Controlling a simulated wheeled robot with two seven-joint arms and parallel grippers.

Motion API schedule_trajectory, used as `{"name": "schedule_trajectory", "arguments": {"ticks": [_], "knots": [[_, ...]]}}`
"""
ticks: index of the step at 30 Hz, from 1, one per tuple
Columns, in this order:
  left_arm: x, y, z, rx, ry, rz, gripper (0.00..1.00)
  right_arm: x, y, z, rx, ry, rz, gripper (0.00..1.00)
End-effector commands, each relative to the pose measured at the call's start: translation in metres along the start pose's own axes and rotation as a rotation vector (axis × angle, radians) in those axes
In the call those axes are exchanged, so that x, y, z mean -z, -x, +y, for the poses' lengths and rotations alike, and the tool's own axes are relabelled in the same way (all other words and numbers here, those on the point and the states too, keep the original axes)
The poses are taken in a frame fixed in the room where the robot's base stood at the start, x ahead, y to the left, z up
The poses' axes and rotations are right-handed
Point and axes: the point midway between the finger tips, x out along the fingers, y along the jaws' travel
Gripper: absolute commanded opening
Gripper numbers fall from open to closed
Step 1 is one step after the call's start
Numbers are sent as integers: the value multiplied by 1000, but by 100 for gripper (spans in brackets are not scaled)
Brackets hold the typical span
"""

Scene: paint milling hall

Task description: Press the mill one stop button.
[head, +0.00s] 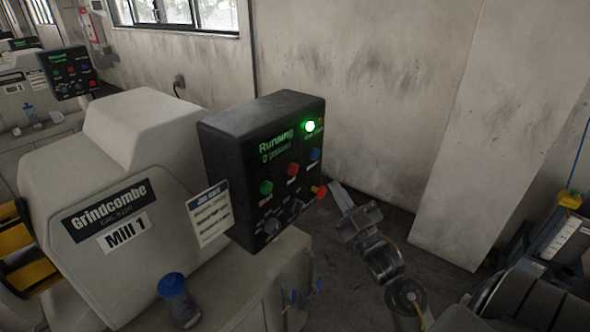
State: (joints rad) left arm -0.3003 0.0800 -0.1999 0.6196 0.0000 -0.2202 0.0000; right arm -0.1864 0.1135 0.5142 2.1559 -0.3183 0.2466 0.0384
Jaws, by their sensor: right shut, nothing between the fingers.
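The Mill 1 control box (263,150) is dark and stands beside the cream mill body (75,200), labelled "Grindcombe" and "Mill 1". Its screen reads "Running" in green, and a green lamp (310,126) is lit. A red button (293,169) sits mid-panel, between a green button (266,187) and a blue button (315,154); their labels are too small to read surely. A red knob with yellow (319,191) sticks out lower right. My right gripper (335,188) is shut and empty, just right of this knob; contact cannot be told. My left gripper is out of view.
A job card (210,214) hangs at the box's left edge. A blue-lidded jar (178,300) stands on the ledge below. Another mill's panel (67,73) is at the far left. A pale pillar (500,140) and wall stand behind; dark floor lies between.

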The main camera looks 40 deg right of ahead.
Motion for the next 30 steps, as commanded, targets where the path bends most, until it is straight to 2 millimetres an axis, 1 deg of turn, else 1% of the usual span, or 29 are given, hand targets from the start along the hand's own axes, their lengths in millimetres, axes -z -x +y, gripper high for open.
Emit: {"name": "schedule_trajectory", "arguments": {"ticks": [5, 8, 21, 25, 30], "knots": [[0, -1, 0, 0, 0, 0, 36, -2, -2, -1, 0, -1, -1, 0], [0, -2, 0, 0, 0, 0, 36, -5, -6, -4, -1, -1, -1, 0], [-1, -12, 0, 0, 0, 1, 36, -29, -51, -28, -1, -2, 1, 0], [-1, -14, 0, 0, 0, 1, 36, -34, -61, -33, -1, -1, -1, 0], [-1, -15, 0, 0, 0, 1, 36, -38, -68, -37, 0, -1, -2, 0]]}}
